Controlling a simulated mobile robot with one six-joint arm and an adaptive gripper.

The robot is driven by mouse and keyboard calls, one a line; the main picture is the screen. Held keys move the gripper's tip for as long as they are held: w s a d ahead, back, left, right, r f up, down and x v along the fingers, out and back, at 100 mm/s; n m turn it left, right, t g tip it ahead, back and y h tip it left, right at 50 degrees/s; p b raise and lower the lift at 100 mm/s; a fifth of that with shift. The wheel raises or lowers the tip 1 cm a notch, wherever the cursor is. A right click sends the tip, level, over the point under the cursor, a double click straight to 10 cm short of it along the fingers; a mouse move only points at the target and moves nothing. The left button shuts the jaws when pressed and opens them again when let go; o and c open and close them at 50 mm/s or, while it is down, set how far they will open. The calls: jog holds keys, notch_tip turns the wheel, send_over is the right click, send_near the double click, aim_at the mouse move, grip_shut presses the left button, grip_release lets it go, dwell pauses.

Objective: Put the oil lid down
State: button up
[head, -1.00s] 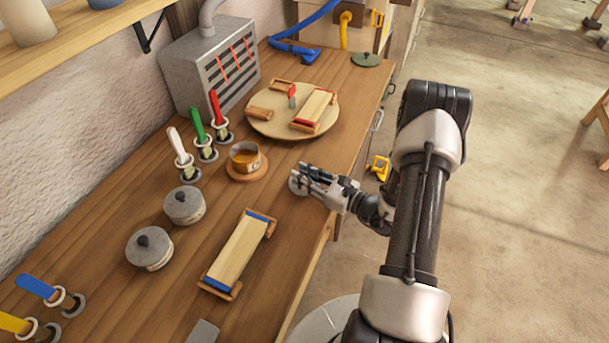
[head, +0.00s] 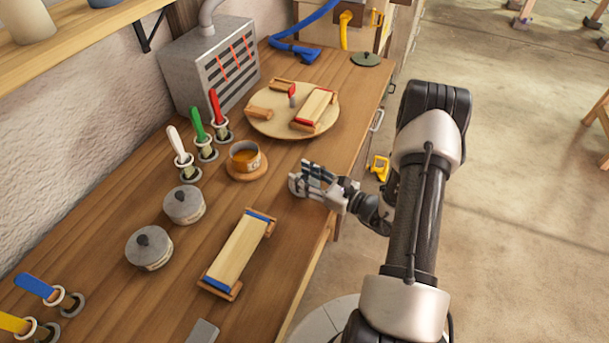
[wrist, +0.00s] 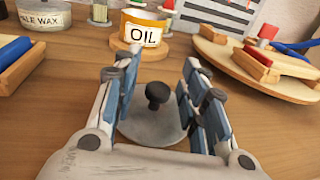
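The oil lid (wrist: 150,130) is a grey disc with a dark knob (wrist: 157,95). In the wrist view it lies flat on the bench between my fingers. My gripper (wrist: 160,92) is open, with a finger on each side of the knob and a gap to both. In the head view my gripper (head: 308,181) is low over the bench near its right edge, and its fingers largely hide the lid. The oil pot (head: 245,159) stands uncovered on a round wooden coaster; its OIL label (wrist: 142,34) shows ahead of my gripper in the wrist view.
Two lidded grey pots (head: 149,248) stand to the left. A lath in a wooden form (head: 238,252) lies in front. A round board (head: 262,124) with forms is behind. Brushes in holders (head: 204,135) stand near the wall. Bare bench surrounds my gripper.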

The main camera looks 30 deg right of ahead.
jog(key=r+p+v, duration=0.1)
jog(key=p+v, duration=0.2)
jog(key=v, duration=0.9)
jog(key=s+a+r+n+g+y, duration=0.2)
jog(key=a+r+n+g, duration=0.5)
jog(key=a+n, duration=0.15)
jog(key=s+a+r+n+g+y, duration=0.2)
jog(key=a+r+n+g, duration=0.4)
jog(key=a+r+n, duration=0.3)
jog(key=s+a+r+n+t+h, duration=0.2)
jog(key=s+r+n+h, duration=0.7)
jog(key=s+n+h, duration=0.2)
jog(key=shift+n+h, duration=0.3)
jog(key=shift+n, duration=0.85)
